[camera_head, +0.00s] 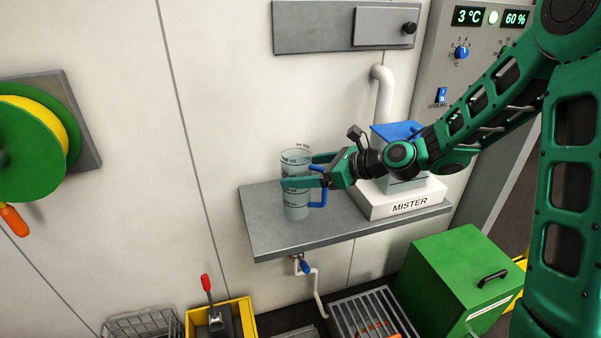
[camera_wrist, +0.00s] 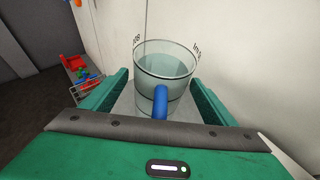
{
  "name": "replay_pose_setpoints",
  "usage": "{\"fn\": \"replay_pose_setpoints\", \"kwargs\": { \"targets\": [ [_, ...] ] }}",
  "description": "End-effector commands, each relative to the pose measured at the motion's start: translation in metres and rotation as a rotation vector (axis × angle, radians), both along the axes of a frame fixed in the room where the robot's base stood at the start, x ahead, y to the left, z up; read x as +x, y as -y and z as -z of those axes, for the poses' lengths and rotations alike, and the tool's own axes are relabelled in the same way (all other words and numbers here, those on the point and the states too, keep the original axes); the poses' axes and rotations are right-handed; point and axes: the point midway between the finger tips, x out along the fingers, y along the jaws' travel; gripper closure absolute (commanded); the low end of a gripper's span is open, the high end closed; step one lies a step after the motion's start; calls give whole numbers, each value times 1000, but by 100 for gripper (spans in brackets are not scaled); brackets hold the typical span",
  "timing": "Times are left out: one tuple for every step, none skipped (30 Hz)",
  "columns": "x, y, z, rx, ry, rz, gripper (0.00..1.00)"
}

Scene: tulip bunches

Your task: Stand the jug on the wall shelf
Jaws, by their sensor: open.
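The jug (camera_head: 296,209) is a clear, grey-tinted measuring jug with dark markings and a blue handle. It stands upright on the grey wall shelf (camera_head: 270,241), near the shelf's left part. My gripper (camera_head: 298,171) is open, with its green fingers on either side of the jug. In the wrist view the jug (camera_wrist: 165,66) sits between the two spread fingers, with its handle toward my palm. I cannot tell whether either finger touches the jug. The jug looks empty or holds clear liquid; I cannot tell which.
A white box marked MISTER (camera_head: 405,203) stands on the shelf to the right, under my forearm. A pipe (camera_head: 383,95) rises behind it. A green cabinet (camera_head: 455,275), a yellow crate (camera_head: 248,318) and a wire basket (camera_head: 141,325) are below. A green reel (camera_head: 30,150) hangs left.

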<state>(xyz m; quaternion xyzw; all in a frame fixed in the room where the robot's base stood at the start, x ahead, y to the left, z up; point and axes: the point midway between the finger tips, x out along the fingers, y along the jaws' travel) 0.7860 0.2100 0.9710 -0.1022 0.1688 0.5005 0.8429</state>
Motion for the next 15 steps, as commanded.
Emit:
{"fn": "replay_pose_setpoints", "kwargs": {
  "targets": [
    [-2,6,-3,0,1,4,20],
    [-4,10,-5,-1,1,4,20],
    [-6,15,-7,-1,2,5,20],
    [-9,20,-9,-1,2,6,20],
    [-12,25,-11,-1,2,6,20],
    [-15,32,-15,-1,1,6,20],
    [-18,37,-17,-1,2,7,20],
    [-20,42,-20,-1,2,7,20],
    [-25,48,-23,0,3,6,20],
    [-27,53,-25,-1,2,6,20],
    [-30,58,-27,-1,1,6,20],
    [-33,64,-30,0,3,6,20],
    [-35,68,-32,-1,2,6,20],
    [-37,72,-34,-1,1,6,20],
    [-40,76,-36,0,1,5,20]
  ]
}}
